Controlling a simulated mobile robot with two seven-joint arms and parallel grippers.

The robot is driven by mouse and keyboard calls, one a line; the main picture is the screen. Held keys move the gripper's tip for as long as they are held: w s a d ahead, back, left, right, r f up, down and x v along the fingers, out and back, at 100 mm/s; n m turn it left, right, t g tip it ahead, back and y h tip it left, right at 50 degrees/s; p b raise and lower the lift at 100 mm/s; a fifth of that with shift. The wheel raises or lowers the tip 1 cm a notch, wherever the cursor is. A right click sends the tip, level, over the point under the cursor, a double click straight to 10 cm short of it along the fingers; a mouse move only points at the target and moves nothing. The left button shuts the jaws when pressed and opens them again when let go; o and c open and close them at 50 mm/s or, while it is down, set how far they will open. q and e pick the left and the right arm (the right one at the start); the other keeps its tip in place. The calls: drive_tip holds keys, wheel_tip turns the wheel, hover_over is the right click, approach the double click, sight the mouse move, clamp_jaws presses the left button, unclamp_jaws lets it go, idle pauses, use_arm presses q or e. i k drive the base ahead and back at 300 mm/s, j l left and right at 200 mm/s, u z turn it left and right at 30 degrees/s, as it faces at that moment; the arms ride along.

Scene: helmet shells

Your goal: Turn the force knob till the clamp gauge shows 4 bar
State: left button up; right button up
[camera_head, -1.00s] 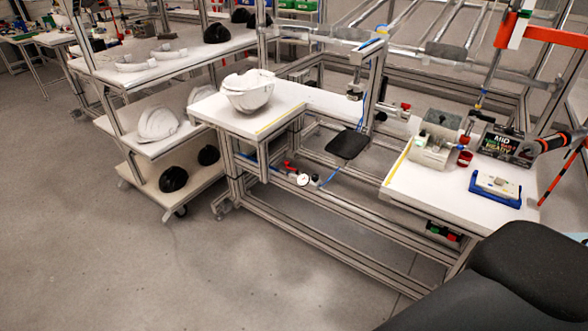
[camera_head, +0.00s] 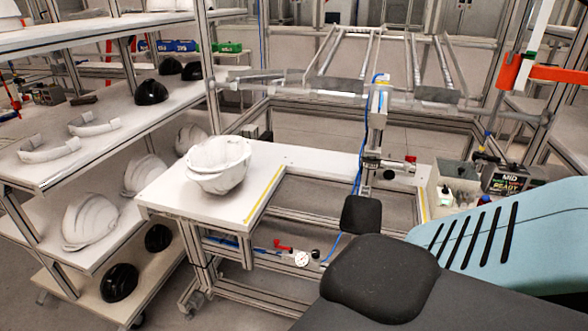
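The clamp gauge (camera_head: 301,259) is a small white round dial below the white bench, on the frame under its right part. Its needle and reading are too small to make out. A small dark knob (camera_head: 315,254) sits just right of the gauge; I take it for the force knob. A red lever (camera_head: 283,247) is to its left on the same air line. The clamp (camera_head: 371,162) stands on an upright post behind. Neither gripper shows; only my own dark and light-blue parts fill the lower right.
A white helmet shell (camera_head: 217,166) rests on the white bench (camera_head: 180,195). A rack (camera_head: 120,140) with shells stands left. A black pad (camera_head: 358,214) sits right of the gauge, near my dark part. Some floor is clear at lower left.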

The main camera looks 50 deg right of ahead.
sight(315, 252)
drive_tip(key=i+j+z, duration=0.1)
drive_tip(key=i+z, duration=0.35)
drive_tip(key=i+j+z, duration=0.6)
drive_tip(key=i+z, duration=0.15)
drive_tip(key=z, duration=0.15)
drive_tip(key=i+j+z, duration=0.3)
drive_tip(key=z, duration=0.2)
drive_tip(key=i+j+z, duration=0.35)
drive_tip(key=j+z, duration=0.15)
drive_tip(key=j, duration=0.2)
